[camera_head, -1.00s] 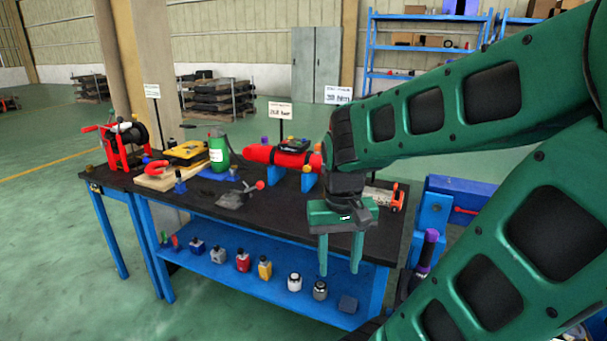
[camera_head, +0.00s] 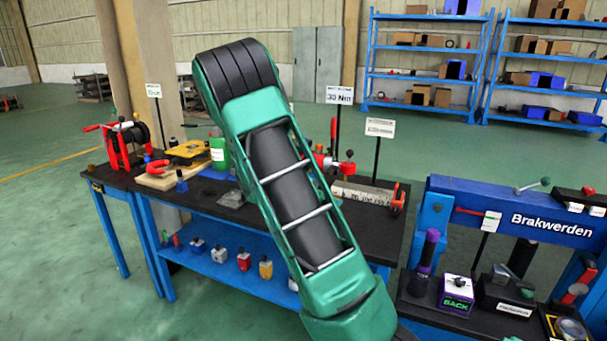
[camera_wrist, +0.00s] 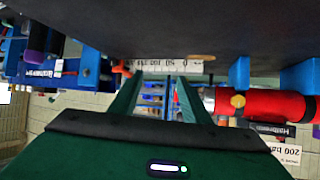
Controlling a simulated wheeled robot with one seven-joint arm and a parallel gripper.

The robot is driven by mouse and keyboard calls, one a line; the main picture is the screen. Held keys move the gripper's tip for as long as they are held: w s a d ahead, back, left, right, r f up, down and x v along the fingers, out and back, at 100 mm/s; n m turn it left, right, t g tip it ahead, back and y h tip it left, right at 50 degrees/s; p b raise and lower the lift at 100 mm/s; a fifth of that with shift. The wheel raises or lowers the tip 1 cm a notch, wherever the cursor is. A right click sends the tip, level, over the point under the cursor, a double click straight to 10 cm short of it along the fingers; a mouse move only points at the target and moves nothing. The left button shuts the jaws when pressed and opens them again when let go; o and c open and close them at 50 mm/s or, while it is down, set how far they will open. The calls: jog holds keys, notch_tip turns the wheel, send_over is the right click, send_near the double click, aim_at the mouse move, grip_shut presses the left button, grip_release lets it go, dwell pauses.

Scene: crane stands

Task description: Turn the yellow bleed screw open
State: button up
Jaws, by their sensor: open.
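The yellow bleed screw (camera_wrist: 238,101) shows in the wrist view as a small round yellow head against the red cylinder (camera_wrist: 270,103), right of my gripper. My gripper (camera_wrist: 158,80) is open, with its two green fingers apart and no object seen held between them. The screw lies to the side of the fingers, not between them. In the head view my arm covers the screw, my gripper and most of the cylinder; a red part (camera_head: 319,158) shows beside the arm.
The wrist view has the dark bench top (camera_wrist: 190,25) at its upper edge, with blue cradles (camera_wrist: 239,72) by the cylinder. A ruler block (camera_head: 362,193) lies on the bench. A blue press frame (camera_head: 510,215) labelled Brakwerden stands to the right.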

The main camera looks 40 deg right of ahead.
jog(key=w+n+t+h, duration=0.2)
jog(key=w+t+h, duration=0.35)
jog(key=w, duration=1.05)
jog(key=w+d+t, duration=0.1)
jog(key=w+d, duration=0.3)
jog(key=d, duration=0.5)
jog(key=shift+r+y, duration=0.35)
jog(key=shift+r, duration=0.05)
jog(key=shift+m, duration=0.3)
jog(key=shift+c, duration=0.6)
jog(key=c, duration=0.9)
